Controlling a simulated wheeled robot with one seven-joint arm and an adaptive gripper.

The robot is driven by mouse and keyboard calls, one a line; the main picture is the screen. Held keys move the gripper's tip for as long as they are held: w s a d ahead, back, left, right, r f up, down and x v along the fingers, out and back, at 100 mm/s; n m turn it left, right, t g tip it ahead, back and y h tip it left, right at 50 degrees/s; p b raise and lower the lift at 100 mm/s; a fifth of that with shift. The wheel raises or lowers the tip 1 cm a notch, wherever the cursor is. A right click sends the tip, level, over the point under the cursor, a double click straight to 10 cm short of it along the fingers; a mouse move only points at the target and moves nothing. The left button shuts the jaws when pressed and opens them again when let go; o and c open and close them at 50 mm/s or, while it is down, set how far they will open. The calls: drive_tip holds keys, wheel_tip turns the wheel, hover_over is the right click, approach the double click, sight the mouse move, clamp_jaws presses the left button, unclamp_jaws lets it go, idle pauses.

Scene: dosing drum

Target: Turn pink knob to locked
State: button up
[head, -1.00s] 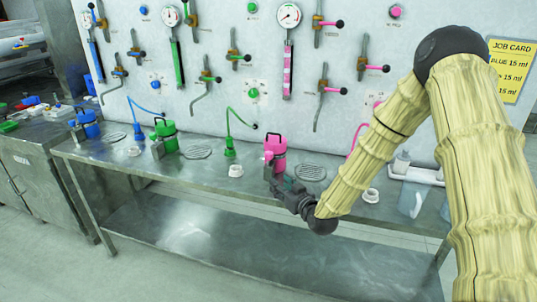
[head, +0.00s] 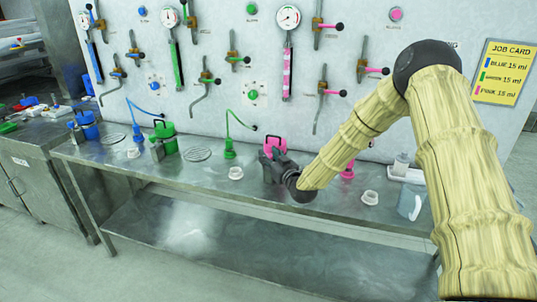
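The pink knob is not visible now; my arm covers the part of the panel to the right where pink fittings stand. A pink canister (head: 275,142) with a handle stands on the bench, partly hidden by my gripper. My gripper (head: 272,158) is dark and in front of the canister, low over the bench. Whether its fingers are open, or touch the canister, cannot be told. A green knob (head: 253,95) and a blue knob (head: 155,86) show on the panel. A pink round button (head: 396,14) is at the panel's upper right.
Pink-handled levers (head: 330,92) and a gauge (head: 288,17) project from the panel. A green canister (head: 164,138), white cups (head: 370,197), a pink nozzle (head: 348,171) and a clear jug (head: 411,202) stand on the steel bench (head: 325,205). A yellow job card (head: 503,72) hangs right.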

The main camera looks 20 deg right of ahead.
drive_tip(key=shift+w+a, duration=0.15)
drive_tip(key=shift+w, duration=0.3)
drive_tip(key=c, duration=0.8)
drive_tip(key=shift+o, duration=0.2)
